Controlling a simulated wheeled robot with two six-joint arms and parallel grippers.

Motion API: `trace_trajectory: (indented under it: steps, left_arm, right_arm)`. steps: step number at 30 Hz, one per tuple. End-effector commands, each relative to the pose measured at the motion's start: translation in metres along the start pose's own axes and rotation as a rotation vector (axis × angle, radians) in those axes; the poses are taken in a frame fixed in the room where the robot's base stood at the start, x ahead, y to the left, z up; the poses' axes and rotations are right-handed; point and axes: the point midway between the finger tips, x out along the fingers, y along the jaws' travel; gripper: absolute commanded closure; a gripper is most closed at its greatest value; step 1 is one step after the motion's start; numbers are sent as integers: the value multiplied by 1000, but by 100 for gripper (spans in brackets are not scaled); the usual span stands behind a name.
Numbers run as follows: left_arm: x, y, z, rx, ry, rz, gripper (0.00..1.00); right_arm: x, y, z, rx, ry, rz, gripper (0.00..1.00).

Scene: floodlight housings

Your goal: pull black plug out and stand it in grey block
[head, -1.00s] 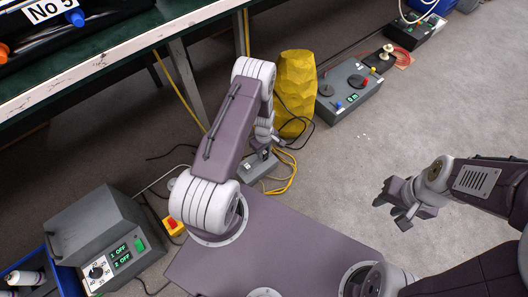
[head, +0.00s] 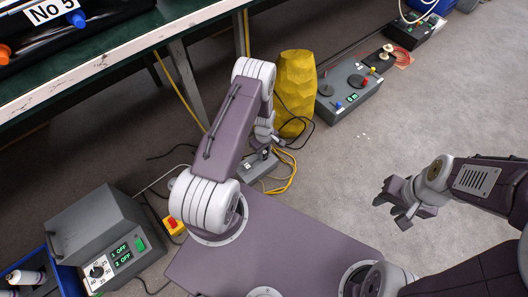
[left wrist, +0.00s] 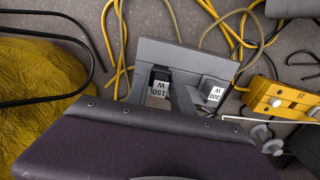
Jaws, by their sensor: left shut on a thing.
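A grey block (head: 258,168) stands on the floor beyond my left arm, and it fills the middle of the left wrist view (left wrist: 190,52). It carries white labels reading 150 W and 300 W. My left gripper (head: 266,146) is over the block and shut on a dark piece, apparently the black plug (left wrist: 160,75), at the 150 W label. Gripper and wrist housing hide much of it. I cannot tell whether the plug is still seated or clear of the block. My right gripper (head: 391,210) is open and empty above bare floor.
A yellow faceted sack (head: 296,92) stands just behind the block, and yellow cables (head: 285,172) lie beside it. A grey control box (head: 350,90) is further right. A grey cabinet (head: 95,232) stands front left, near a yellow switch box (head: 173,226).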

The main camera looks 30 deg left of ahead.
Motion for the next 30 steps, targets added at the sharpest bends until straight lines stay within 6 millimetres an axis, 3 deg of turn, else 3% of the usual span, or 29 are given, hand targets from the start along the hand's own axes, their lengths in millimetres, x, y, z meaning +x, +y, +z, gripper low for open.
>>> trace_trajectory:
  steps: [30]
  left_arm:
    - [11, 0, 0, 0, 0, 1, 100]
  right_arm:
    - [6, 0, 1, 0, 0, 0, 64]
